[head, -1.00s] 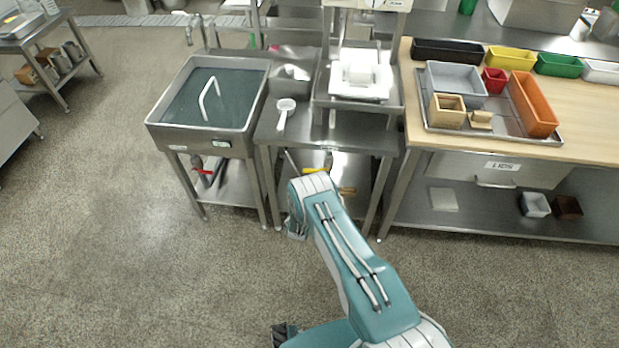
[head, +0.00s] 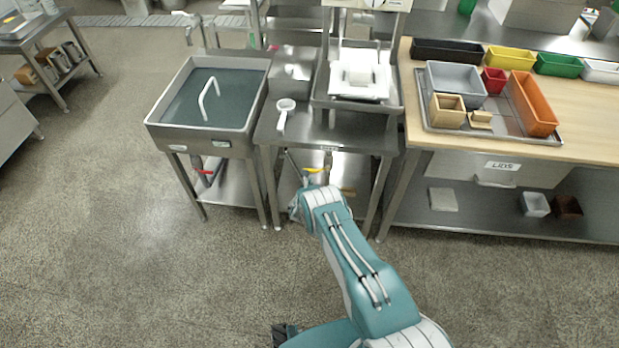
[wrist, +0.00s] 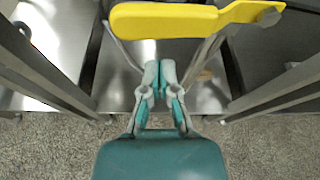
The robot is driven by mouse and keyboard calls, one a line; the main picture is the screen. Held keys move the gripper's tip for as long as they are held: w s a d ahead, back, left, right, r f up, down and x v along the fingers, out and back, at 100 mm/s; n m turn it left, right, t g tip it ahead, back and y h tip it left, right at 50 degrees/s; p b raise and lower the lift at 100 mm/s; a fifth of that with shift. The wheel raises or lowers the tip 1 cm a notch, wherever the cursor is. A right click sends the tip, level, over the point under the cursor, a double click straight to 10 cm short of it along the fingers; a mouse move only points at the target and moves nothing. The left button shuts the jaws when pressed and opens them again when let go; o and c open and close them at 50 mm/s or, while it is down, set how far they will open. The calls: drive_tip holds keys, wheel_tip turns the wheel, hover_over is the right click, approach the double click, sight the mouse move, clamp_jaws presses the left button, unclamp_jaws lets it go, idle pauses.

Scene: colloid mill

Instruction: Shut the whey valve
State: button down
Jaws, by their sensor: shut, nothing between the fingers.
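A yellow valve lever (head: 314,170) sits under the front edge of the middle steel table. In the wrist view the yellow lever (wrist: 190,20) lies nearly level across the top, its free end rounded at the left and its metal end at the right. My gripper (wrist: 161,72) is shut and empty, with its fingertips just below the lever in that picture; I cannot tell whether they touch it. In the head view my arm hides most of the gripper. A second valve with a red lever (head: 203,171) is under the vat at the left. Neither lever carries a readable name.
The steel vat (head: 207,142) of dark liquid stands left of the middle table (head: 270,135), which holds a white ladle (head: 284,112). Table legs flank my gripper. A wooden-topped bench (head: 590,145) with coloured bins stands at the right. The floor in front is clear.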

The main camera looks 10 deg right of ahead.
drive_tip(key=shift+a+r, duration=0.2)
drive_tip(key=shift+r, duration=1.05)
drive_tip(key=shift+r, duration=0.15)
drive_tip(key=shift+w+a+r, duration=0.1)
drive_tip(key=shift+a+r, duration=0.05)
drive_tip(key=shift+r, duration=0.65)
